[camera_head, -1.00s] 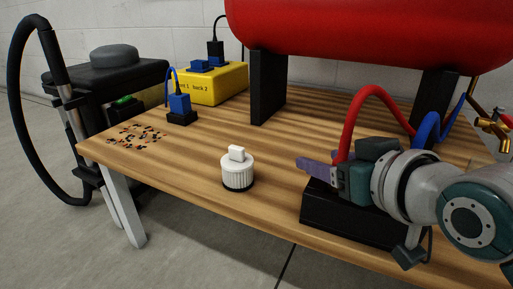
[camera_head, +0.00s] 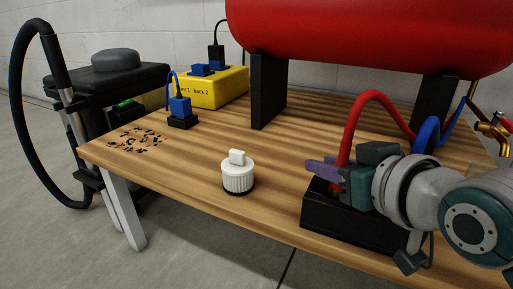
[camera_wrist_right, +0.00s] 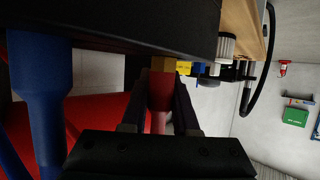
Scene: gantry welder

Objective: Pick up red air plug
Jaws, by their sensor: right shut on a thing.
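The red air plug (camera_wrist_right: 160,92) sits between the two fingers in the right wrist view, at the end of a red hose (camera_head: 372,97) that arches up in the head view. My right gripper (camera_head: 324,170) is shut on the red air plug at the black box (camera_head: 325,212) on the table's right front. In the head view the gripper hides most of the plug. In the wrist view I cannot tell whether the plug is still seated in the box. A blue hose (camera_head: 428,129) stands behind the wrist and also shows in the wrist view (camera_wrist_right: 38,90). My left gripper is out of view.
A yellow box (camera_head: 215,90) and a blue plug (camera_head: 180,108) are at the back left. A red tank (camera_head: 370,35) on black legs (camera_head: 268,92) overhangs the back.

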